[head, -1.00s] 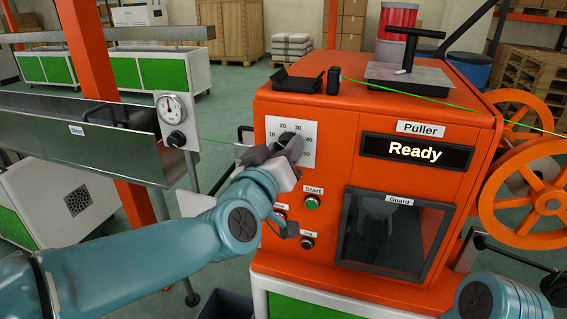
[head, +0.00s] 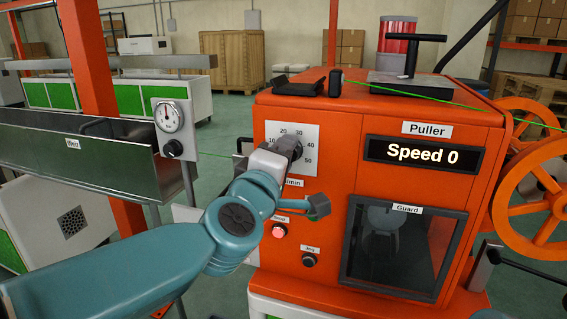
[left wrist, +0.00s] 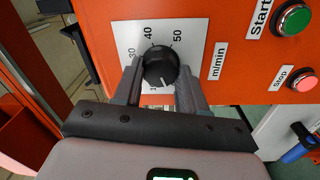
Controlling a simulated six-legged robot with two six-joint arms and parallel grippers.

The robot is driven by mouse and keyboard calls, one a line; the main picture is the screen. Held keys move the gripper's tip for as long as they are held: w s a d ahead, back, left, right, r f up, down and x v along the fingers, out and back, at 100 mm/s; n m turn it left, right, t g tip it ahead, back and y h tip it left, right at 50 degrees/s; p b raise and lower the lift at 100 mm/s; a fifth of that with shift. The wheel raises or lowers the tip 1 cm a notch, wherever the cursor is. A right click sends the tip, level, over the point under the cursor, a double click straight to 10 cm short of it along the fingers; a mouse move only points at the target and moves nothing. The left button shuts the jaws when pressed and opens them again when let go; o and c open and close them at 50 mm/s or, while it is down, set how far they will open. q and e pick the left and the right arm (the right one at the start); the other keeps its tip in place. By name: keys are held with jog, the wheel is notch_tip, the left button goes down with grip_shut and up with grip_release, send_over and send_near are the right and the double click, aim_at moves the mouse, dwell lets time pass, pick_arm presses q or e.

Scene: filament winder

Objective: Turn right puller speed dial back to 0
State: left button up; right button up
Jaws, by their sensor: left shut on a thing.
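The black speed dial (left wrist: 160,66) sits on a white scale plate (head: 309,135) on the front of the orange puller (head: 350,120). My left gripper (head: 288,148) is at the dial. In the left wrist view the gripper's two fingers (left wrist: 160,84) are shut on the dial, one on each side. A small white mark shows on the dial's lower edge, and the numbers 30, 40 and 50 show around it. The lower scale is partly hidden by the gripper. The puller display (head: 423,154) reads "Speed 0". My right gripper is not in view.
The red stop button (left wrist: 304,80) and green start button (left wrist: 292,19) are beside the dial in the left wrist view. Below is the jog button (head: 310,260). The guard window (head: 403,245) is at right. A gauge panel (head: 173,128) stands left.

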pick_arm(q)
jog(key=shift+n+b, duration=0.3)
jog(key=shift+n, duration=0.6)
jog(key=o, duration=1.1)
jog(key=shift+c, duration=0.2)
jog(key=shift+s, duration=0.1)
jog(key=v, duration=1.6)
jog(key=shift+f+p, duration=0.2)
jog(key=shift+p, duration=0.25)
